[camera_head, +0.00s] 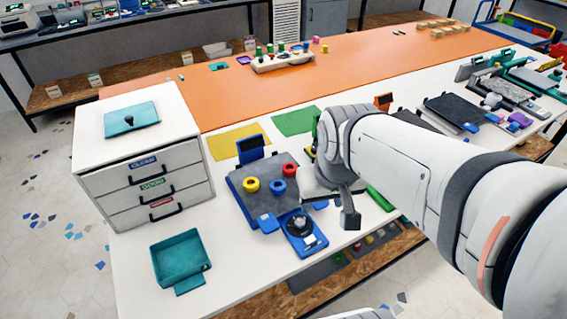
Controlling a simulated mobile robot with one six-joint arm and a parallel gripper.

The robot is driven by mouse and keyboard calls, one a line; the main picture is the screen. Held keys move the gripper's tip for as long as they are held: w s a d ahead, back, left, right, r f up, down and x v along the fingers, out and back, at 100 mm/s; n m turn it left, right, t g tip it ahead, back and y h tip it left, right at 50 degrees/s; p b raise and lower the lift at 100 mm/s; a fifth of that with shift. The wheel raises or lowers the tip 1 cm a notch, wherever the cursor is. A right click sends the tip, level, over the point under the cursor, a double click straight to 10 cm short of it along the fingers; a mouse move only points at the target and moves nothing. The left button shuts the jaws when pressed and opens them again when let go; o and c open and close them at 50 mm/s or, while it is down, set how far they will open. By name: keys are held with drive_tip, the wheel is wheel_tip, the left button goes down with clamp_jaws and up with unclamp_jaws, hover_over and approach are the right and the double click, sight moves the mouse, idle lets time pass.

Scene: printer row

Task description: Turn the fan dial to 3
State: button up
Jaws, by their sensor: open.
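A dial (298,224) with a dark round knob sits on a small blue base (306,240) at the table's front edge; I take it to be the fan dial. A small white label lies beside the knob. Its markings are too small to read. My gripper (346,212) hangs just right of the dial, apart from it in the picture, with one dark finger showing clearly. It is open and holds nothing I can see. The other finger is hard to make out, and my arm covers the area behind.
Left of the dial is a dark-topped blue printer-like unit (243,196) with yellow and blue rings. A white drawer cabinet (150,160) and teal tray (180,262) stand further left. Dark-topped machines (452,110) stand at right. Bare white table shows around the tray.

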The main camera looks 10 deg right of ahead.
drive_tip(key=w+f+n+g, duration=0.1)
drive_tip(key=w+f+g, duration=0.1)
drive_tip(key=w+f, duration=0.65)
drive_tip(key=n+g, duration=0.1)
approach(300, 221)
drive_tip(key=shift+s+b, duration=0.15)
drive_tip(key=shift+b, duration=0.25)
wheel_tip(300, 221, down, 8)
drive_tip(key=shift+f, duration=0.15)
drive_tip(key=c, duration=1)
drive_tip(key=shift+o, duration=0.2)
